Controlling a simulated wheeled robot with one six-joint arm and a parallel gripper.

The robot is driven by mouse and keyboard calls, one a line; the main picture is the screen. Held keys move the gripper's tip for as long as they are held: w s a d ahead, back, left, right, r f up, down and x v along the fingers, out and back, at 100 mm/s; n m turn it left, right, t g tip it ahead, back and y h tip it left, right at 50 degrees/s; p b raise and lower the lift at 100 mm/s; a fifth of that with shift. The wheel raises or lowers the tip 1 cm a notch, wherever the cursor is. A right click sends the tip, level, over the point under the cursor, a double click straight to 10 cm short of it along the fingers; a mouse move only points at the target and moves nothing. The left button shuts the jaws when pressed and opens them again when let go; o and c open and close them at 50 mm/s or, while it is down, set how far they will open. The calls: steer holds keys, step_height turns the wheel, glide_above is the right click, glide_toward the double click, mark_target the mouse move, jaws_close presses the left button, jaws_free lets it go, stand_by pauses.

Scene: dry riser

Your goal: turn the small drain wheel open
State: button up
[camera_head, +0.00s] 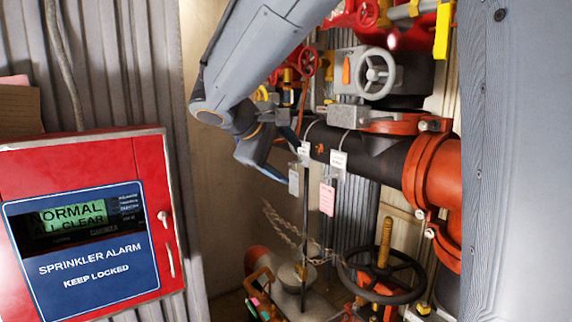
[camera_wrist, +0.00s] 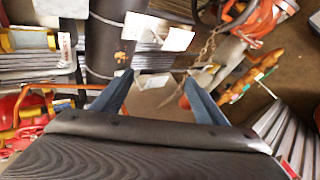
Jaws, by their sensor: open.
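Several handwheels show in the head view, and I cannot tell for sure which is the drain wheel. A small red wheel (camera_head: 308,62) sits at the back, just right of my arm. A grey wheel (camera_head: 375,73) is on a grey valve body, and another red wheel (camera_head: 367,12) is at the top edge. My gripper (camera_head: 288,162) is below the small red wheel, left of the hanging tags and apart from the wheels. In the wrist view its two blue fingers (camera_wrist: 160,80) are spread with nothing held between them. No wheel is clear between them there.
A thick black pipe (camera_head: 350,147) with an orange coupling (camera_head: 432,185) crosses the right. Paper tags (camera_head: 327,198) hang near my gripper. A large black wheel (camera_head: 405,292) and a chain (camera_head: 285,225) are lower down. A red alarm box (camera_head: 85,150) is at the left.

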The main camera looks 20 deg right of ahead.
steer(key=shift+s+f, duration=0.15)
steer(key=shift+f, duration=0.4)
